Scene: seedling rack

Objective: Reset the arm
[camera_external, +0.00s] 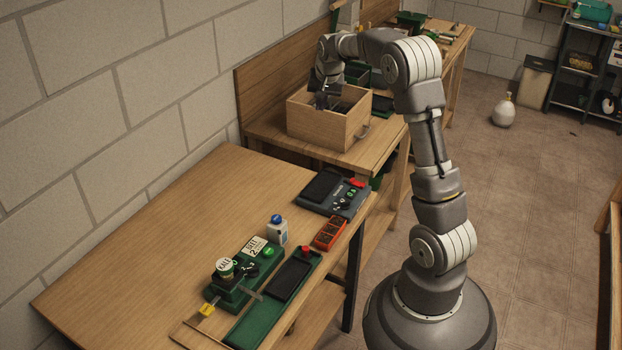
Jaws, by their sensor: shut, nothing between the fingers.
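My arm arches up from my base and reaches toward the back left. My gripper (325,98) points down at the open top of a wooden box (318,130) on the far bench. The gripper is small and dark in this view. It is shut with nothing held. Its tips are near the box's opening; I cannot tell whether they are inside the rim. The box holds something dark, and its inside is mostly hidden.
The near bench (150,235) holds a dark device (335,193), a red tray (330,233), a blue-capped bottle (278,231) and green devices (270,300). Green trays stand behind the box.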

